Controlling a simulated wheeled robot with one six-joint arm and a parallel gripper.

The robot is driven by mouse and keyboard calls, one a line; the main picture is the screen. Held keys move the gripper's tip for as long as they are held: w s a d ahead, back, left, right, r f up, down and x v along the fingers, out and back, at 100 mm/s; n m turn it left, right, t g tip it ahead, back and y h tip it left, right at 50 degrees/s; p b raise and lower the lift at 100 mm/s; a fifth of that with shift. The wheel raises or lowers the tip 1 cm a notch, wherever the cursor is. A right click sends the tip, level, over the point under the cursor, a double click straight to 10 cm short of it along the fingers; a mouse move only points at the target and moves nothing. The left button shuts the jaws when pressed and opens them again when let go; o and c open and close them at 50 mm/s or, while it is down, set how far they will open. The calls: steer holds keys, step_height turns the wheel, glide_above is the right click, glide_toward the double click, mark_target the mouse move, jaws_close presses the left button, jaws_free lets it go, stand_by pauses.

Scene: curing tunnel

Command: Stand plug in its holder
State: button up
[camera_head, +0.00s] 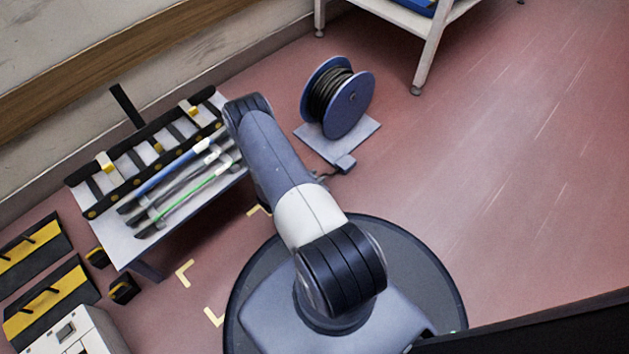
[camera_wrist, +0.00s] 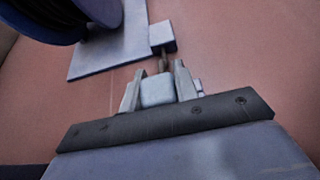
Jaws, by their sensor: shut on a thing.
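In the wrist view my gripper (camera_wrist: 157,68) is shut on a pale, blocky plug (camera_wrist: 157,91), held between its two fingers. Thin dark pieces show just past the plug; I cannot tell whether they are prongs or cable. Ahead of the fingertips is a small block, seemingly the holder (camera_wrist: 161,37), at the corner of a pale plate. In the head view this block (camera_head: 345,164) is at the near corner of the reel's plate. The plug looks apart from the block. In the head view my arm hides most of the gripper and the plug.
A blue cable reel (camera_head: 337,98) stands on the pale plate (camera_head: 318,145). A low bench (camera_head: 125,243) with a rack and several rods stands left. A white table (camera_head: 433,45) stands at the back. The floor to the right is clear.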

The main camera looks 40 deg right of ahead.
steer(key=shift+f, duration=0.35)
steer(key=o, duration=1.1)
steer(key=shift+f, duration=0.1)
steer(key=shift+r, duration=0.25)
steer(key=p+v, duration=0.4)
steer(key=v, duration=0.8)
steer(key=shift+f, duration=0.1)
